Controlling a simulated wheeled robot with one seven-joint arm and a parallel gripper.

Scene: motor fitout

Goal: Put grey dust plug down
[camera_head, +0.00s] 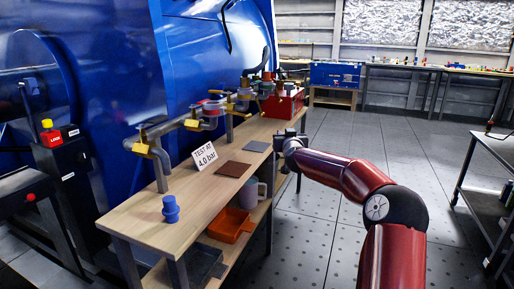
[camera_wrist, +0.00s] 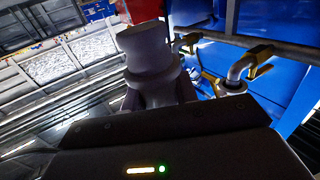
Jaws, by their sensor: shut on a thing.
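In the head view my gripper (camera_head: 288,142) is at the right edge of the wooden bench (camera_head: 138,228), near the grey mat (camera_head: 257,146). The plug cannot be made out there, and I cannot tell its height above the bench.
A blue plug (camera_head: 171,209) stands on the bench's near end. A brown mat (camera_head: 234,169), a pressure sign (camera_head: 204,156), brass-and-grey pipe fittings (camera_head: 150,150) and a red toolbox (camera_head: 284,104) are also there. An orange bin (camera_head: 230,225) and a mug (camera_head: 250,193) sit below.

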